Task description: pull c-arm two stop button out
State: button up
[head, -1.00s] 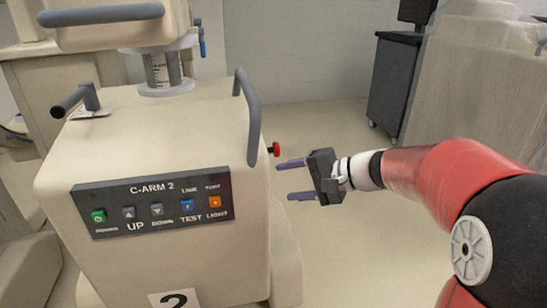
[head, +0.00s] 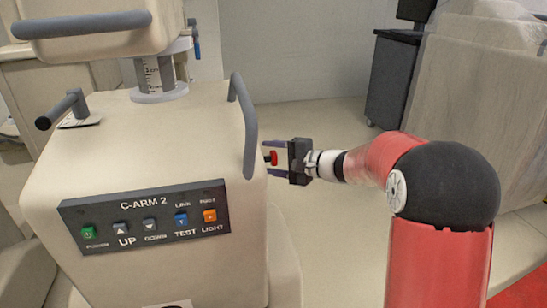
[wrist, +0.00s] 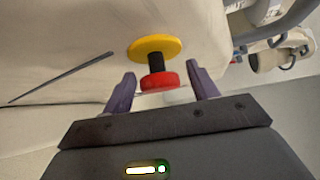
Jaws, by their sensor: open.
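The C-arm 2 cart (head: 150,215) stands at the left, with its labelled panel facing me. Its stop button (head: 270,158) is a red knob on the right side of the cart. In the wrist view the red stop button (wrist: 157,80) sits on a dark stem in front of a yellow disc (wrist: 154,47). My gripper (head: 277,158) is open, with its purple fingers pointing at the cart's side. In the wrist view my gripper (wrist: 162,88) has one finger on each side of the red knob, with gaps between. The yellow disc is hidden in the head view.
A grey handle (head: 245,125) rises on the cart's right edge, close to my gripper. The control panel (head: 146,215) has several buttons. A dark cabinet (head: 393,80) and a plastic-covered cart (head: 480,110) stand at the back right. The floor between is clear.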

grip_shut()
jog(key=shift+w+d+b, duration=0.25)
jog(key=shift+d+b, duration=0.6)
jog(key=shift+b, duration=0.05)
grip_release()
jog(key=shift+d, duration=0.1)
